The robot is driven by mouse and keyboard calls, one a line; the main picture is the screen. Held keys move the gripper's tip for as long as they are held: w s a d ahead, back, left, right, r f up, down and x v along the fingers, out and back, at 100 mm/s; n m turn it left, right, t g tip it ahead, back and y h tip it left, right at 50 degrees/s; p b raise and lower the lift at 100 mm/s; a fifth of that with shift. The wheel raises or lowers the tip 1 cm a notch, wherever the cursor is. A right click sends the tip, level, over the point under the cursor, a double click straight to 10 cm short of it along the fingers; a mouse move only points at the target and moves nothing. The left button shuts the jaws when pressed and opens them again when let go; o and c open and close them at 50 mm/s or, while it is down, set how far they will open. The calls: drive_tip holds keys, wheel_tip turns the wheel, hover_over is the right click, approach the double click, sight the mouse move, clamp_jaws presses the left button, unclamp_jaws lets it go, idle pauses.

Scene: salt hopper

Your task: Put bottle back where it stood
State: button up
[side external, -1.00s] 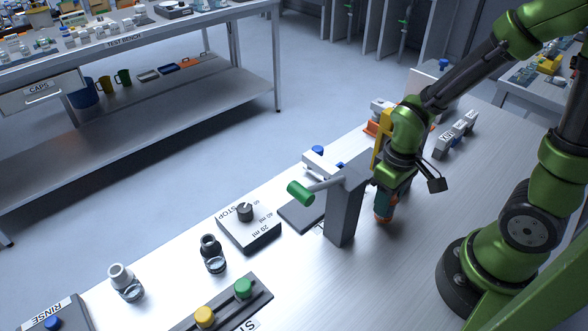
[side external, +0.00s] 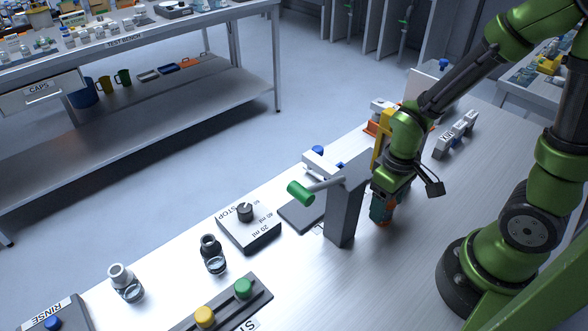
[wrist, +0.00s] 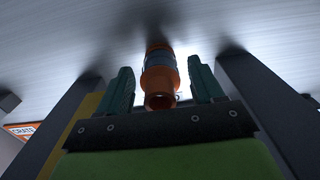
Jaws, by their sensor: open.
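An orange bottle (wrist: 160,80) with a dark band shows between the two teal fingers of my gripper (wrist: 162,88) in the wrist view, with its open mouth towards the camera. Gaps show between it and the fingers, which are open. In the side view my gripper (side external: 381,206) is low over the bench, just right of the grey post, with a little of the orange bottle (side external: 383,223) showing below the fingers. The fingers hide most of the bottle there. It appears upright on the bench.
A grey post (side external: 344,212) with a green-handled lever (side external: 300,193) stands close left of my gripper. A dial box (side external: 248,230), a black-necked flask (side external: 213,254) and a white-necked flask (side external: 126,284) stand further left. Bench right of my gripper is clear.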

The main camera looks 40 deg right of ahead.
wheel_tip(320, 180, up, 21)
drive_tip(key=a+m+t+y, duration=0.2)
drive_tip(key=m+t, duration=0.2)
drive_tip(key=t, duration=0.3)
drive_tip(key=shift+w+a, duration=0.15)
drive_tip(key=shift+w, duration=0.15)
drive_tip(key=shift+r, duration=0.1)
idle(0.8)
